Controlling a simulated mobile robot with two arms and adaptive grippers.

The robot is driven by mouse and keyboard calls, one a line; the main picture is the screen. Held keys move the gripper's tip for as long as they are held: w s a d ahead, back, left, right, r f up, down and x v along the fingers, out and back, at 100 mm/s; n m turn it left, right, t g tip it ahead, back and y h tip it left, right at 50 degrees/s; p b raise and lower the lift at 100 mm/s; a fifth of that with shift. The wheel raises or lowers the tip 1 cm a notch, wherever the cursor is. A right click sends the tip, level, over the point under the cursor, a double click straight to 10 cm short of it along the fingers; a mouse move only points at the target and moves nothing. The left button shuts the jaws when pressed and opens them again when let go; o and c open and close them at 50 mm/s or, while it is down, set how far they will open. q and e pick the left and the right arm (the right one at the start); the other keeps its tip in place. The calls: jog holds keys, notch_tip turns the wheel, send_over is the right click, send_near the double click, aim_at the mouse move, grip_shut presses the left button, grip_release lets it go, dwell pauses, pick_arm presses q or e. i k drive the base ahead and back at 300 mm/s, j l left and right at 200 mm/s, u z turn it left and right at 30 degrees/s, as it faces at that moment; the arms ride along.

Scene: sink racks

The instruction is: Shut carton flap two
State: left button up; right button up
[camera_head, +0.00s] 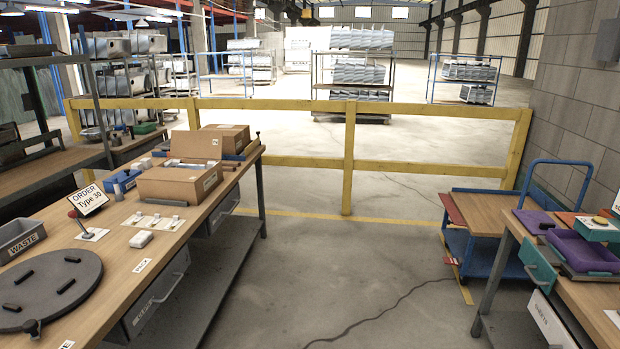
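An open brown carton (180,187) stands on the wooden workbench at the left. One of its flaps (196,145) stands upright at the far side. Its opening shows a pale strip; the contents cannot be made out. A second brown carton (235,131) sits behind it with its top looking closed. No flap carries a number that I can read, so I cannot tell which is flap two. Neither of my grippers is in view.
The workbench (135,240) also holds a dark round turntable (48,285), a grey WASTE bin (20,238), an order sign (88,200) and a blue bin (124,180). A yellow railing (349,158) crosses behind. A blue cart (485,215) and another bench stand right. Floor between is clear except a cable.

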aim_at(203, 145)
jog(key=i, duration=1.95)
jog(key=i+l+u, duration=0.15)
jog(key=i+u, duration=0.2)
jog(key=i, duration=0.3)
jog(key=i+l+u, duration=0.35)
jog(key=i, duration=0.25)
jog(key=i+l+u, duration=0.35)
jog(key=i, duration=0.25)
jog(key=l, duration=0.1)
